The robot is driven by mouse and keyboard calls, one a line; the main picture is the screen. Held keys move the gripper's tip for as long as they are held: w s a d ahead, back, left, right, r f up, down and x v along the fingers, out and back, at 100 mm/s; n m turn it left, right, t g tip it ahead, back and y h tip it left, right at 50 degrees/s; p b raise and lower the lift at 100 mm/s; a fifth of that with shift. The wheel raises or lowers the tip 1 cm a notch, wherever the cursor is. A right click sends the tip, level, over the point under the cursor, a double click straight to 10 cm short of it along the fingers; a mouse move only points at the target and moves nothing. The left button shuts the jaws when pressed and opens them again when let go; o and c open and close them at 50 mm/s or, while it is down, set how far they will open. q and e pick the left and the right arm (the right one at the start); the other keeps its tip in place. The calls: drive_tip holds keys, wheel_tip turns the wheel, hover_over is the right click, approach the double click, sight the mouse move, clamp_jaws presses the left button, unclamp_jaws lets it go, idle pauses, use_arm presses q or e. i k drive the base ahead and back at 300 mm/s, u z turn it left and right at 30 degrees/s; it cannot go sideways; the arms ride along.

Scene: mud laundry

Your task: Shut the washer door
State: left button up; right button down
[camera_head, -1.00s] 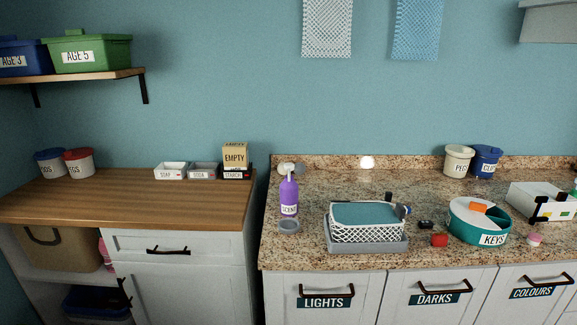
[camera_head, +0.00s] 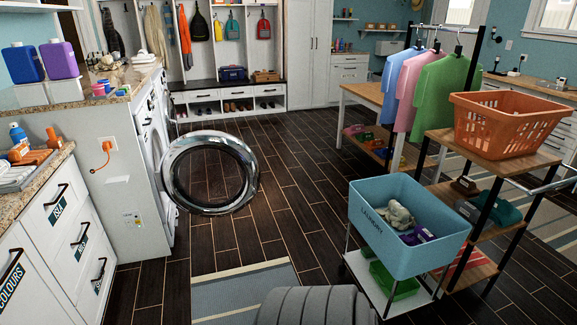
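The washer (camera_head: 135,190) is a white front-loader under the granite counter at the left, seen from its side. Its round washer door (camera_head: 210,172), with a chrome ring and dark glass, stands wide open and sticks out over the floor to the right of the machine. The drum opening is turned away from me and mostly hidden. Neither of my grippers shows in this view, so whether they are open or shut is not seen.
A blue laundry cart (camera_head: 402,235) with clothes in it stands at the right, near a wooden shelf rack holding an orange basket (camera_head: 510,122). A grey-blue rug (camera_head: 245,290) lies in front. Dark plank floor (camera_head: 290,165) is clear between the door and the cart.

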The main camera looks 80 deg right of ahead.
sight(167, 176)
drive_tip(key=z, duration=1.65)
drive_tip(key=i, duration=3)
drive_tip(key=z, duration=0.15)
